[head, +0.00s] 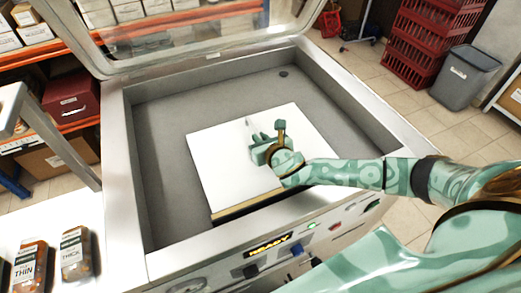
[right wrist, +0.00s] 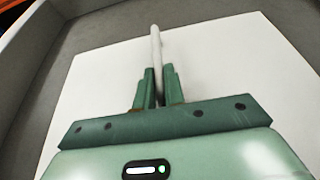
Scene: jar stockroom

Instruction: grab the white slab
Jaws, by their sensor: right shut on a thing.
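The white slab (head: 222,160) lies in the grey recessed chamber of an open-lidded machine. A tan layer shows along its front edge. A thin pale handle (right wrist: 155,45) stands up from the slab in the right wrist view. My right gripper (head: 262,138) is over the middle of the slab; in the right wrist view its green fingers (right wrist: 158,78) are shut on the handle. The fingers hide part of the handle. I cannot tell whether the slab is lifted off the chamber floor. My left gripper is not in view.
The machine's raised walls (head: 375,135) surround the slab, and its clear lid (head: 190,35) stands open behind. Red crates (head: 432,40) and a grey bin (head: 464,76) are on the floor at the right.

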